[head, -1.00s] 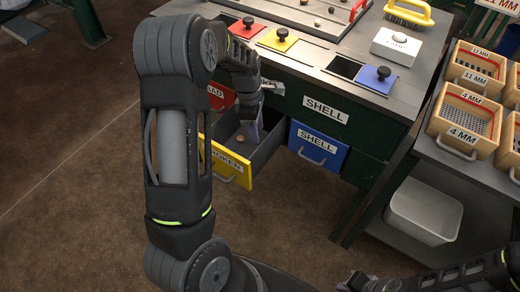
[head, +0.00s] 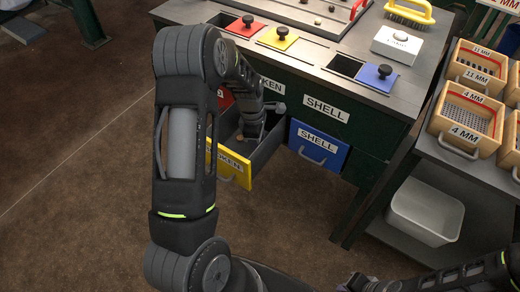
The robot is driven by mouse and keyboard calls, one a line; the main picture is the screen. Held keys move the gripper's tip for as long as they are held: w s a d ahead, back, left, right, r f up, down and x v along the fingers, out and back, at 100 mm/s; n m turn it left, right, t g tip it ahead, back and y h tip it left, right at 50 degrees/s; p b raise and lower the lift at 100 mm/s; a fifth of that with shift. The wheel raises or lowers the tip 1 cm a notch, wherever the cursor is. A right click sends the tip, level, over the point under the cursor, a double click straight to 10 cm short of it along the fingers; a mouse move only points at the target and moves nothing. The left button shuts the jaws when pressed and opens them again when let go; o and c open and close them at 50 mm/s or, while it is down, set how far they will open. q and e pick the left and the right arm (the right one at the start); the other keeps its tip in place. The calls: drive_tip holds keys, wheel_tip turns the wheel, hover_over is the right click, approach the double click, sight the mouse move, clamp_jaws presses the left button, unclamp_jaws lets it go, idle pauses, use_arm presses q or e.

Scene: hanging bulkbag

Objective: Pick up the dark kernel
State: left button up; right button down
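The yellow drawer (head: 232,165), labelled BROKEN, is pulled out of the green bench. A small brownish kernel (head: 239,138) lies on its grey floor; I cannot tell whether it is the dark one. My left gripper (head: 250,138) reaches down into this drawer, close beside the kernel. My arm partly hides it, and its fingers are too small to tell open from shut. A few small kernels lie on the bench-top tray, one of them darker (head: 331,8). My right gripper (head: 357,283) is at the bottom edge, apart from the bench, its fingers unclear.
The blue SHELL drawer (head: 319,147) protrudes right of the yellow one. Wooden sieve boxes (head: 466,118) stand on the right shelf, with a white bin (head: 424,211) below.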

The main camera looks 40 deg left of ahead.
idle(0.6)
use_arm(q)
clamp_jaws()
idle(0.8)
